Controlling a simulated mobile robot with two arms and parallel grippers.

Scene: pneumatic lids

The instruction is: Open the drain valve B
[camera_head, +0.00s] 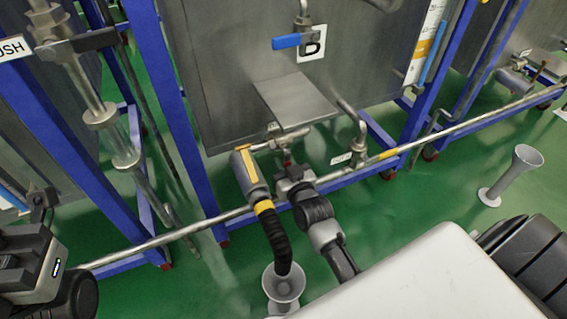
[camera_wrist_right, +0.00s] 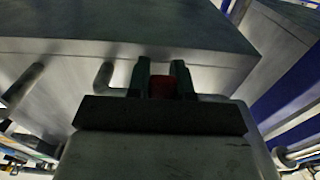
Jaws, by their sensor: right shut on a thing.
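My right gripper (camera_head: 287,165) is under the grey tank, at the drain pipe below a sloped metal plate (camera_head: 297,98). In the right wrist view its two fingers (camera_wrist_right: 161,78) are closed on a red handle (camera_wrist_right: 160,88), which I take for the drain valve's. A bit of the red handle (camera_head: 287,156) shows at the fingertips in the head view. The handle's angle is mostly hidden by the fingers. Part of my left gripper (camera_head: 32,262) is at the lower left, away from the valve; its jaws cannot be made out.
A blue-levered valve (camera_head: 290,41) partly covers a letter plate higher on the tank. A grey cylinder with a yellow stripe (camera_head: 250,172) and black hose (camera_head: 278,240) lead to a floor funnel (camera_head: 283,285), close left of my right arm. A long pipe (camera_head: 440,136) crosses low in front.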

